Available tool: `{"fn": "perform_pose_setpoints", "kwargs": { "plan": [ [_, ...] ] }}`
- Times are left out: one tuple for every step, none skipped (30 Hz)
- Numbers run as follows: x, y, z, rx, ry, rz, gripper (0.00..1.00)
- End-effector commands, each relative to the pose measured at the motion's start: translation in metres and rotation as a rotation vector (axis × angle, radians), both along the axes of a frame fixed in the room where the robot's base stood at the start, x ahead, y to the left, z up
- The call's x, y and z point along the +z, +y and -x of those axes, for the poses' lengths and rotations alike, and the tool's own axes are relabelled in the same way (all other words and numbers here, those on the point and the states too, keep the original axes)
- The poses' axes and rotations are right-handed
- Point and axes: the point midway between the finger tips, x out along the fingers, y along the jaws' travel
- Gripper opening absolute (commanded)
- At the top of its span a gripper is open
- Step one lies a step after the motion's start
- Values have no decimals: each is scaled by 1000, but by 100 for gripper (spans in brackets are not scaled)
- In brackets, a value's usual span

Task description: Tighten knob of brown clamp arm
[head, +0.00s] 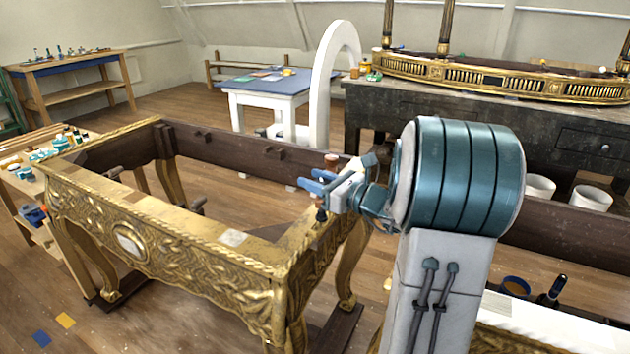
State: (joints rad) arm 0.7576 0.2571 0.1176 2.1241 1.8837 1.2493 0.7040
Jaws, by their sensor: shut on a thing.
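The gilt console frame (160,240) stands at the left and centre, with carved gold sides and dark brown rails. A brown cylindrical piece (331,160) shows just above and behind the fingers. A dark narrow piece (321,214) shows just below them, by the gilt corner. These look like parts of the brown clamp arm, but its full shape is hidden. Whether the knob is tight cannot be told.
A brown rail (235,148) runs behind my gripper. A side bench (20,190) with small jars stands at left. A white table (262,98) with a blue top and a dark workbench (375,110) are behind. Open floor lies at front left.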

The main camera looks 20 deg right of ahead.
Motion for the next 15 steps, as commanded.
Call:
{"fn": "perform_pose_setpoints", "kwargs": {
  "plan": [
    [-1,1,0,-6,0,0,14],
    [-1,1,0,-12,0,-1,14],
    [-1,1,0,-22,0,-1,14],
    [-1,1,0,-31,-1,0,14],
    [-1,1,0,-42,0,1,14],
    [-2,0,0,-60,-1,0,14],
    [-2,0,0,-75,0,0,14],
    [-3,0,0,-93,0,1,14],
    [-3,0,0,-118,-3,1,14],
    [-3,0,0,-138,-2,1,14],
    [-4,0,0,-160,-2,1,14],
    [-4,-1,-1,-190,-2,0,14],
    [-4,-1,-1,-212,-3,1,14],
    [-4,-1,-1,-234,-3,1,14],
    [-5,-2,-1,-262,-3,1,14]
  ]
}}
